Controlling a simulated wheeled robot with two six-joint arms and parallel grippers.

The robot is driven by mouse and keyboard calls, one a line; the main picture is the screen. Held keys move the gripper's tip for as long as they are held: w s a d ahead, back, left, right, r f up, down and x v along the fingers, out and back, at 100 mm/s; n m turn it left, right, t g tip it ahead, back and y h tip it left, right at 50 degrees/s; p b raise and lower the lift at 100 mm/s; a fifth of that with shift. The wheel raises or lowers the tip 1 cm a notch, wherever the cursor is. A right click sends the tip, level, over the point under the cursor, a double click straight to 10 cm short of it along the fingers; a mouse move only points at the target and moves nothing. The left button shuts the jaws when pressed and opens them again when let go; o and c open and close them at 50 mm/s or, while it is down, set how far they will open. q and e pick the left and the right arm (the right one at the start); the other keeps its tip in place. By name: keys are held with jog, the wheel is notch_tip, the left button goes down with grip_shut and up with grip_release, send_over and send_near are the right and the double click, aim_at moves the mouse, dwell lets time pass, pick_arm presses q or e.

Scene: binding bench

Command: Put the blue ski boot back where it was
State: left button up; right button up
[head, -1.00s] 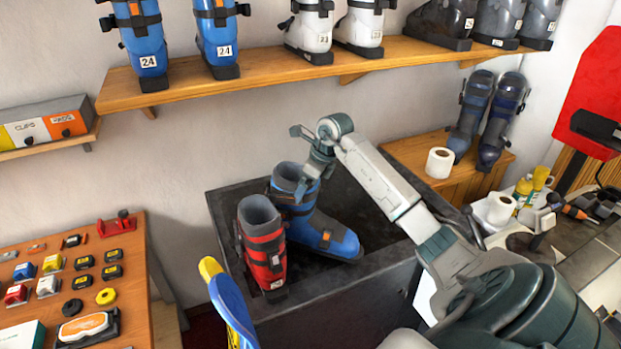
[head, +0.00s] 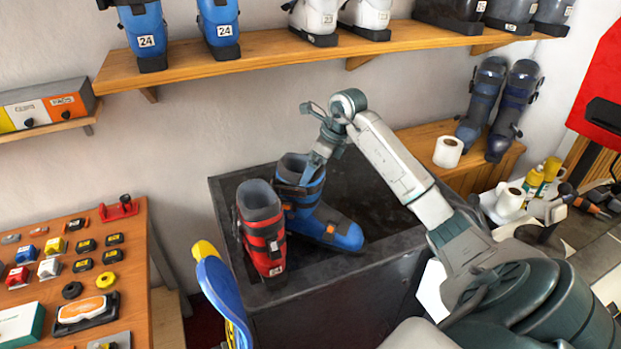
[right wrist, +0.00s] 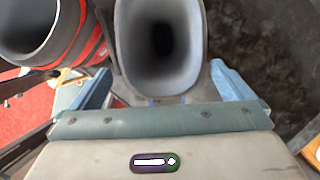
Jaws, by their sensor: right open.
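The blue ski boot (head: 335,228) stands upright in the recessed top of a dark box (head: 330,292), toe pointing right. Its grey-lined cuff opening (right wrist: 160,45) fills the middle of the right wrist view. My right gripper (head: 318,165) is at the boot's cuff from above. Its jaws are open, with the cuff between or just beyond them; I cannot tell if they touch it. My left gripper is not in view.
A red boot (head: 262,230) stands close left of the blue one, and also shows in the right wrist view (right wrist: 75,45). A wooden shelf (head: 280,55) above holds blue boots (head: 218,30), white boots and dark boots. A wooden bench (head: 470,165) holds dark-blue boots and a paper roll (head: 448,152).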

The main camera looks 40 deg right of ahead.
jog(key=b+v, duration=0.2)
jog(key=v, duration=0.5)
jog(key=shift+s+r, duration=0.15)
jog(key=shift+r, duration=0.1)
jog(key=shift+a, duration=0.15)
